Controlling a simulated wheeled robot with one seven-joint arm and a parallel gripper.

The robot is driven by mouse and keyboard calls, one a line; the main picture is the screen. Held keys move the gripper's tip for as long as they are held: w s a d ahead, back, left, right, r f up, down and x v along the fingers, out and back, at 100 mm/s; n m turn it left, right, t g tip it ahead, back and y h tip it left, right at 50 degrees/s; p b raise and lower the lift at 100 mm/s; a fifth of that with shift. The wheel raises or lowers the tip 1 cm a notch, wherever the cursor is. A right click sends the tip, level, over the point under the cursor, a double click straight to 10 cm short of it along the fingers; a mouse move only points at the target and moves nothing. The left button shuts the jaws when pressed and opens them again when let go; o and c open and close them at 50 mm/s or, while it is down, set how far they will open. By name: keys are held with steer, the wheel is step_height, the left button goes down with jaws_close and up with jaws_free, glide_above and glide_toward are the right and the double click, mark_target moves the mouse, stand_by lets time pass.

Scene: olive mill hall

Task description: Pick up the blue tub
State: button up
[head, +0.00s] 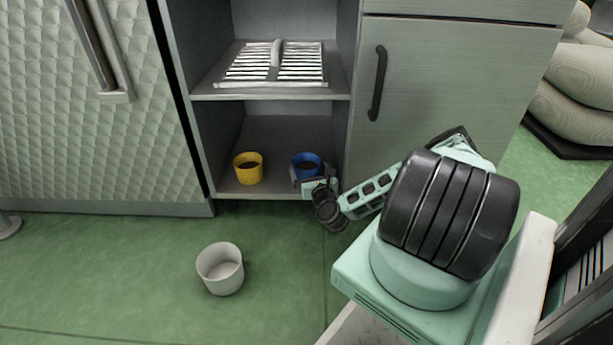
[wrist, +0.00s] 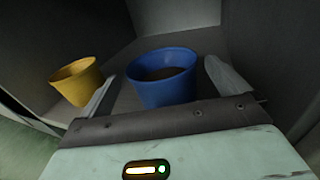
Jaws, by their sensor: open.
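The blue tub (head: 307,163) stands upright on the bottom board of the open cabinet, with dark contents inside. My gripper (head: 312,180) reaches into the cabinet's front, right at the tub. In the wrist view the blue tub (wrist: 163,78) sits between the two fingers of my gripper (wrist: 168,88), one on each side. The jaws are open. Whether either finger touches the tub cannot be told. My gripper hides the tub's lower front in the head view.
A yellow tub (head: 248,168) stands left of the blue one on the same board. A white rack (head: 274,65) lies on the shelf above. A white tub (head: 220,268) stands on the green floor in front. A closed door (head: 450,90) is right of the opening.

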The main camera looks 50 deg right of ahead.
mark_target(303, 155)
steer(key=b+x, duration=0.3)
steer(key=x, duration=0.1)
steer(key=shift+w+d+f+b, duration=0.2)
steer(key=shift+w+f+b, duration=0.05)
steer(key=shift+w+b, duration=0.1)
steer(key=shift+w+d+r, duration=0.1)
steer(key=shift+w+r, duration=0.05)
steer(key=c, duration=1)
